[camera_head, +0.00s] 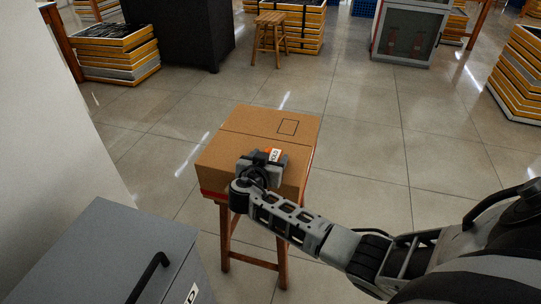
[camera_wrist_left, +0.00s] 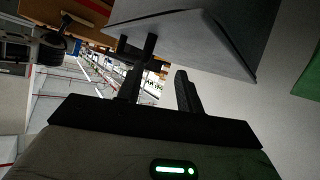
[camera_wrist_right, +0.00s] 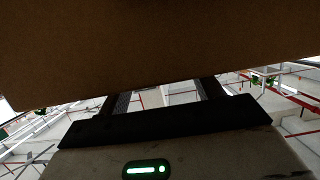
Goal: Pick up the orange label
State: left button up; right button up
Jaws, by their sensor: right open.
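The orange label (camera_head: 267,150), with a white printed part, lies at the near side of the top of a brown cardboard box (camera_head: 240,124). My right gripper (camera_head: 263,158) is at that near edge, its fingers apart around or just beside the label. I cannot tell whether it touches the label. The right wrist view shows both fingers (camera_wrist_right: 163,92) spread, with the box's brown surface over their tips; the label is hidden there. My left gripper (camera_wrist_left: 158,88) is open and empty in the left wrist view, near a grey cabinet, and is outside the head view.
The box stands on a wooden stool (camera_head: 226,245). A grey cabinet (camera_head: 110,250) with a black handle stands at the near left. Stacked yellow trays (camera_head: 115,50) and another stool (camera_head: 270,38) are farther back. Tiled floor is free around the box.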

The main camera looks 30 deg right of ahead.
jog(key=shift+d+f, duration=0.2)
jog(key=shift+d, duration=0.05)
jog(key=shift+f, duration=0.1)
grip_shut()
jog(key=shift+a, duration=0.1)
notch_tip(320, 180, up, 10)
jog(key=p, duration=0.2)
